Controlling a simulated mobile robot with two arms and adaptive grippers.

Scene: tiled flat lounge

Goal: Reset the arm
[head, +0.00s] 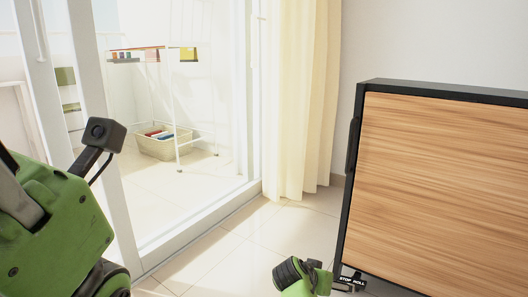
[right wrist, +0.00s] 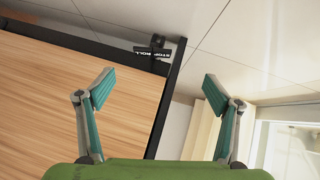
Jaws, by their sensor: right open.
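My left arm's green end (head: 62,220) fills the lower left of the head view, with a black camera on a bracket. A grey link shows at the picture's edge, but the fingertips are out of frame. A green and black part of my right arm (head: 303,280) shows at the bottom of the head view, in front of the wood panel's lower left corner. In the right wrist view my right gripper (right wrist: 159,90) is open and empty, its teal pads wide apart. The panel's black edge lies beyond the gap between them.
A wood-grain panel with a black frame (head: 440,185) takes up the right side, with a "STOP ROLL" tag (head: 352,281). A sliding glass door, a cream curtain (head: 300,100), a drying rack and a basket (head: 163,142) are behind. Tiled floor (head: 235,245) is clear between door and panel.

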